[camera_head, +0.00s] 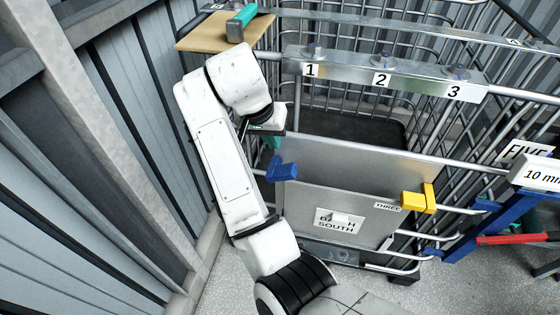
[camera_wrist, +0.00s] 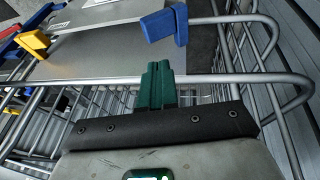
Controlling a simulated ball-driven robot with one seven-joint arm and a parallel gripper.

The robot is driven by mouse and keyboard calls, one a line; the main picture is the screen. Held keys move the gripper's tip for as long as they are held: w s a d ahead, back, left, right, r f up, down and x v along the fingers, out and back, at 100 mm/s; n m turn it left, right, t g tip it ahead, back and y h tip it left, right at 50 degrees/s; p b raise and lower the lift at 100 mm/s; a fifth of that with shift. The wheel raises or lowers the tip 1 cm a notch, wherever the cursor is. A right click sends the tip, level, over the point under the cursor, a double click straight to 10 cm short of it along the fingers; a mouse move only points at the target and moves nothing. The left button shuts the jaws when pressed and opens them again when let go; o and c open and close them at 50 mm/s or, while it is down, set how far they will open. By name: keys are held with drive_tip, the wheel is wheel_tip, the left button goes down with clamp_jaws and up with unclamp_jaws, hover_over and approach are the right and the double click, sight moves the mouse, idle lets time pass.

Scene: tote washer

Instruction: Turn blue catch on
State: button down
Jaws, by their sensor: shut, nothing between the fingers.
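The blue catch (camera_head: 281,169) is an angled block at the upper left corner of the grey panel (camera_head: 300,203) marked "SOUTH". In the wrist view the blue catch (camera_wrist: 163,25) is just beyond my fingertips, with a small gap between them in the picture. My gripper (camera_head: 273,142) is partly hidden by my arm in the head view, just above and behind the catch. In the wrist view my gripper (camera_wrist: 158,68) shows its green fingers pressed together and empty, over a metal rail.
A yellow catch (camera_head: 418,199) sits at the panel's right, near the label "THREE". A numbered bar (camera_head: 382,68) crosses above the wire cage. A wooden board (camera_head: 213,34) holds a green-and-grey block (camera_head: 241,22). A corrugated wall (camera_head: 130,85) is close on the left.

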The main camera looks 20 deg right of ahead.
wheel_tip(320, 180, up, 2)
drive_tip(key=a, duration=0.2)
approach(293, 171)
drive_tip(key=shift+m+g, duration=0.3)
drive_tip(key=w+f, duration=0.4)
drive_tip(key=f, duration=0.1)
drive_tip(key=shift+a+f, duration=0.1)
drive_tip(key=shift+f, duration=0.1)
drive_tip(key=shift+s+d+f, duration=0.15)
drive_tip(key=shift+d+f, duration=0.15)
drive_tip(key=shift+f, duration=0.45)
drive_tip(key=shift+d, duration=0.1)
drive_tip(key=shift+s+d+f+t+y+p, duration=0.25)
drive_tip(key=shift+s+d+t+y+p, duration=0.25)
drive_tip(key=shift+t+y+p, duration=0.3)
drive_tip(key=shift+s+d+f+m+t+y+p, duration=0.35)
drive_tip(key=shift+d+f+t+y+p, duration=0.25)
drive_tip(key=shift+y, duration=0.5)
drive_tip(key=shift+s+d+f+p, duration=0.1)
drive_tip(key=shift+f+p, duration=0.2)
drive_tip(key=shift+p, duration=0.1)
